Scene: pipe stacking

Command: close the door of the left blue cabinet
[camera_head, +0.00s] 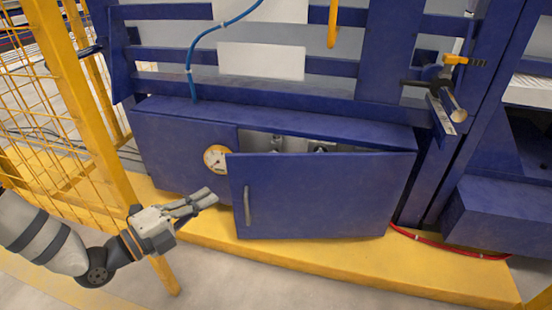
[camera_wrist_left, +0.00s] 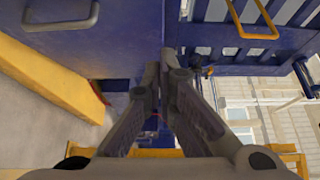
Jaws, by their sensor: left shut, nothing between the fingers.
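The blue cabinet (camera_head: 180,150) has a door (camera_head: 320,195) that stands partly open. The door's free left edge juts out toward me and its right edge is at the cabinet's side. A grey handle (camera_head: 247,206) is near the free edge. Dim contents show in the gap above the door. My left gripper (camera_head: 212,197) is shut and empty, just left of the door's free edge. In the left wrist view the shut fingertips (camera_wrist_left: 160,68) point at blue panelling, with the handle (camera_wrist_left: 65,22) at upper left. Whether they touch the door I cannot tell. My right gripper is out of view.
A round gauge (camera_head: 217,158) sits on the cabinet front beside the door's free edge. A yellow post (camera_head: 80,95) and mesh fence stand at left. A yellow ledge (camera_head: 330,258) runs below the cabinet, with a red hose (camera_head: 450,248) at right. Bare floor lies in front.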

